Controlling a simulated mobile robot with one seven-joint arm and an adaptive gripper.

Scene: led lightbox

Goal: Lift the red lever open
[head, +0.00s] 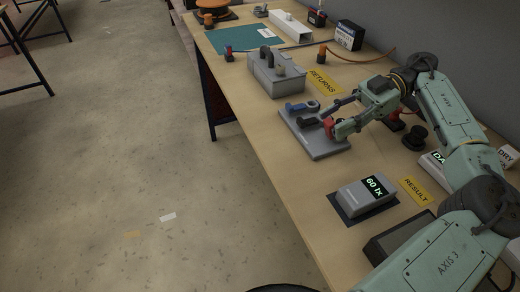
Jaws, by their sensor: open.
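The red lever (329,126) sits on a flat grey plate (324,150) on the bench. Its red end shows just left of my gripper and the rest is partly hidden by the fingers. My gripper (331,117) is open, with its fingers at the red lever, one above it and one beside it. I cannot tell whether they touch it. A blue lever (297,106) lies on the same plate, behind the red one.
A meter reading 60 lx (367,194) sits in front. Yellow RETURNS (324,82) and RESULT (415,191) labels lie on the bench. A dark knob (414,137) stands right of the plate. Bare bench lies between plate and meter.

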